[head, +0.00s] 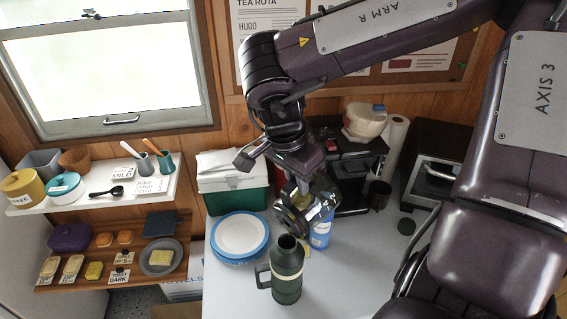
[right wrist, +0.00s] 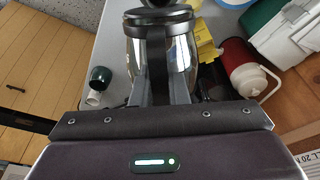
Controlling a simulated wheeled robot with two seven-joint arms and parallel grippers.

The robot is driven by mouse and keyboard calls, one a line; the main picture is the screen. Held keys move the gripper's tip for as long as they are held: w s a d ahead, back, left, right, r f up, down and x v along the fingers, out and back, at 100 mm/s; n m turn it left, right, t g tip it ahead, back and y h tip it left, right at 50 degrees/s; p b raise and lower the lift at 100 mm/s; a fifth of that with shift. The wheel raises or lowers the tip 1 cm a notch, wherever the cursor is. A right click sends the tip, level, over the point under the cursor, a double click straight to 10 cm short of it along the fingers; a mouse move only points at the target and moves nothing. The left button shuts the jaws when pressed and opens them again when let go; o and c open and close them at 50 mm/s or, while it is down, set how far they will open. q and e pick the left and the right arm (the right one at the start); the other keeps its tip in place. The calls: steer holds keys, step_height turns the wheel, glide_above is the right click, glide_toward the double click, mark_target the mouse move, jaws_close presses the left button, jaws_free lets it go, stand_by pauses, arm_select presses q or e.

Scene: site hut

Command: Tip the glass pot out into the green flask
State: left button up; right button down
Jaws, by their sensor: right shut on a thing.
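The green flask (head: 287,275) stands upright and open-topped on the grey table in the head view, its handle to the left. My right gripper (head: 303,188) is above and behind the flask, pointing down. It is shut on the glass pot (head: 292,222), which shows as a dark rounded shape just above the flask's mouth, partly hidden by the gripper. In the right wrist view the glass pot (right wrist: 178,58) has a black lid and black handle, and the fingers (right wrist: 159,92) hold the handle. I cannot tell its contents. My left gripper is not in view.
A blue can (head: 321,234) stands close behind the flask. Blue-rimmed plates (head: 240,236) lie to the left, before a green and white cool box (head: 232,185). A red jug (right wrist: 241,68) shows in the wrist view. Table to the flask's right is mostly clear.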

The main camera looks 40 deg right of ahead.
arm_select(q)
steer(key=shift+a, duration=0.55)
arm_select(e)
steer(key=shift+a+h, duration=0.3)
steer(key=shift+a, duration=0.05)
